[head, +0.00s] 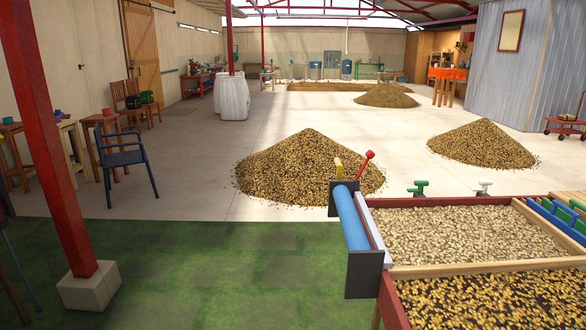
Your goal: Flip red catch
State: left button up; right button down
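A red catch (366,160) stands at the far left corner of the bean-drying bed, at the back end of a blue roller (351,218). It is a short red lever with a thicker tip, tilted up to the right. A yellow lever (338,168) stands just left of it, nearly upright. The foot of the red catch is partly hidden by the roller's dark end plate. Neither of my grippers shows in this view.
The drying bed has a wooden frame (470,268) around bean trays at the lower right. Green and white handles stand behind it. A bean heap (300,168) lies beyond the roller. A red post (50,140) rises at left. Green floor (220,275) left of the bed is clear.

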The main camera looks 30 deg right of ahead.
aim_at(369, 154)
jog(key=i+j+z, duration=0.35)
jog(key=i+z, duration=0.15)
jog(key=i, duration=0.2)
jog(key=i+j+z, duration=0.45)
jog(key=i+j, duration=0.15)
